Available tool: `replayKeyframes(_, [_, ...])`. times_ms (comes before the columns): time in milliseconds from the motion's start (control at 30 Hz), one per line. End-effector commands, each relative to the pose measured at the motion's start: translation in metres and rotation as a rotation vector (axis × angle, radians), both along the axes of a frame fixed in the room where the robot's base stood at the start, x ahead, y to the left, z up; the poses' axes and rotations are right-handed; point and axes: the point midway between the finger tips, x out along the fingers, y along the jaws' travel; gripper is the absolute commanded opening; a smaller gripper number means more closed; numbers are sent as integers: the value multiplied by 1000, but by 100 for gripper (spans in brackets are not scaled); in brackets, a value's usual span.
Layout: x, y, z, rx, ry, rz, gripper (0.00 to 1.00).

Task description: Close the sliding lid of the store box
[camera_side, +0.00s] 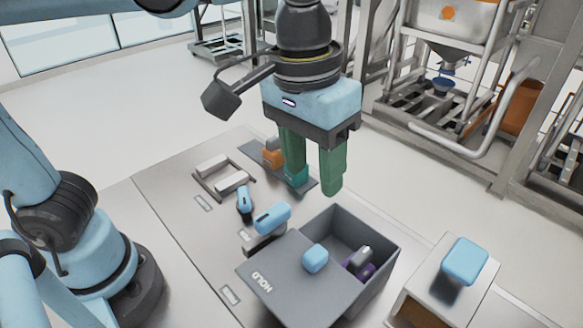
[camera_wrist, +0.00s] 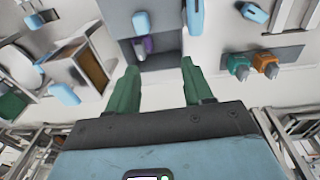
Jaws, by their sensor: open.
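The grey store box (camera_side: 385,248) stands near the front of the table, with its interior partly uncovered. Its flat grey sliding lid (camera_side: 285,285), marked HOLD, lies toward the left of the box and leaves the far right part open. A light blue knob (camera_side: 315,257) stands on the lid; it also shows at the top of the wrist view (camera_wrist: 141,22). A purple and grey item (camera_side: 360,262) lies inside the box. My gripper (camera_side: 313,186) hangs above and behind the box, its green fingers apart and empty.
Another box (camera_side: 440,290) with an orange interior and a blue handle (camera_side: 465,258) stands at the right. A dark strip (camera_side: 250,150) with orange and teal pieces lies behind my gripper. Blue-handled objects (camera_side: 272,218) and a small rack (camera_side: 222,178) are to the left.

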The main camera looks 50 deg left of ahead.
Motion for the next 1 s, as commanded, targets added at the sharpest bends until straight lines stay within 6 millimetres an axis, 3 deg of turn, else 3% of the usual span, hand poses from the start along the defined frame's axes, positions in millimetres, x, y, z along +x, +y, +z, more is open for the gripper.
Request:
replayKeyframes(33, [-7,-14,5,18,26,-8,51])
replayKeyframes(133, [-17,-28,12,44,63,-3,51])
replayKeyframes(367, [-22,-34,7,61,80,4,51])
replayKeyframes(1000, [-21,-33,-86,59,76,3,51])
